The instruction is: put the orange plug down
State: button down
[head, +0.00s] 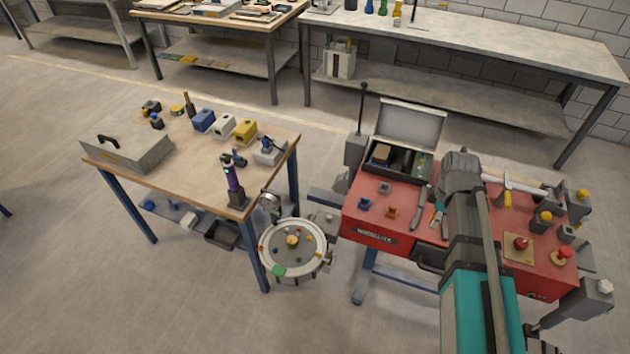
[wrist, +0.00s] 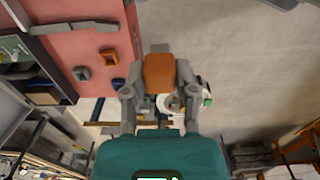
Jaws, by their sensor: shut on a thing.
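In the wrist view my gripper (wrist: 160,78) is shut on the orange plug (wrist: 159,70), with one finger on each side of it. The plug is held up in front of the camera, over the floor beside the red bench edge in that view. In the head view my arm hides the gripper and the held plug. The round sandbed (head: 272,254) stands at floor side between the wooden table and the red bench. It also shows in the wrist view (wrist: 171,103), partly hidden behind my gripper.
The red bench (head: 375,222) carries a small orange block (head: 391,212), a blue one (head: 365,204), a grey one (head: 384,188), an open case (head: 409,127) and several red and yellow knobs. The wooden table (head: 185,150) holds a grey box (head: 128,150) and coloured blocks. Open floor lies in front.

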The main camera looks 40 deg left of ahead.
jog(key=shift+f+b, duration=1.95)
jog(key=shift+f, duration=0.35)
jog(key=shift+d+r, duration=0.1)
